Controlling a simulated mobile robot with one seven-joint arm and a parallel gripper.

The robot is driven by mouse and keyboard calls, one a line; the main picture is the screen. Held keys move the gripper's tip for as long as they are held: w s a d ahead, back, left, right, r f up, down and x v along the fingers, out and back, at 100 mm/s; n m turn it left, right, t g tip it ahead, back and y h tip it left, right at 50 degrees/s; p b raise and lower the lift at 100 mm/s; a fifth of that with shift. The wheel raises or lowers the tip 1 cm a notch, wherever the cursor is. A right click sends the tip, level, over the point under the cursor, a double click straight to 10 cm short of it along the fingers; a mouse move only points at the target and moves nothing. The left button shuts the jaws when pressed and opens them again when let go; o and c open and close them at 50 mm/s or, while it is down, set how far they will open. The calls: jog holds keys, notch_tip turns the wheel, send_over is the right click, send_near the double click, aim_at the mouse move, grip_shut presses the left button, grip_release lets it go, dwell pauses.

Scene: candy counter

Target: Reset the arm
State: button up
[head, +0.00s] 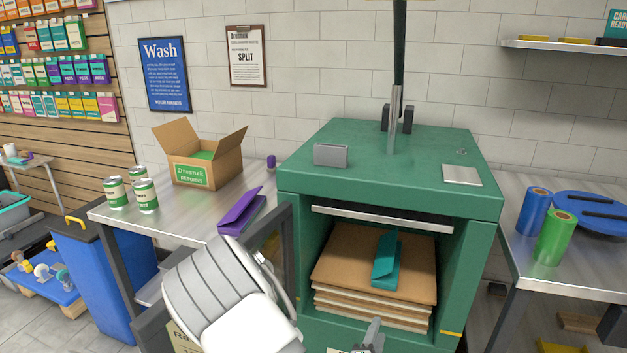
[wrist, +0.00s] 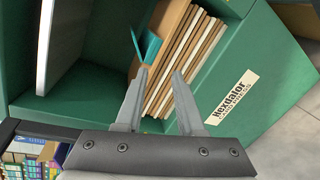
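My arm (head: 225,295) reaches in from the bottom of the head view, in front of the green machine (head: 390,150). My gripper (wrist: 159,72) shows in the wrist view with its two fingers apart and nothing held between them. It points toward the machine's open compartment. Only a small part of my gripper (head: 372,335) shows at the bottom edge of the head view. Inside the compartment, a teal folded packet (head: 386,260) lies on a stack of brown boards (head: 340,262). In the wrist view the teal packet (wrist: 148,46) appears just beyond the left fingertip.
An open dark-framed door (head: 280,240) stands at the compartment's left, beside my arm. The left counter (head: 190,225) holds cans, an open carton (head: 205,165) and a purple packet (head: 240,210). Blue and green rolls (head: 553,238) stand on the right counter. A blue bin (head: 90,275) stands at left.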

jog(key=s+a+r+m+g+y, duration=0.3)
jog(key=r+m+g+y, duration=0.1)
jog(key=r+m, duration=0.3)
jog(key=s+a+r+m+g+y, duration=0.2)
jog(key=a+r+m+g+y, duration=0.15)
jog(key=r+m, duration=0.3)
jog(key=s+d+r+m+g+h, duration=0.1)
jog(key=s+d+r+m, duration=0.15)
jog(key=s+r, duration=0.45)
jog(key=s+d+r+m, duration=0.2)
jog(key=s+d+r, duration=0.2)
jog(key=s, duration=0.5)
notch_tip(320, 180, up, 20)
jog(key=p, duration=1.9)
jog(key=shift+s+p, duration=0.15)
jog(key=shift+p, duration=0.25)
jog(key=shift+s+f+h, duration=0.1)
jog(key=shift+h, duration=0.15)
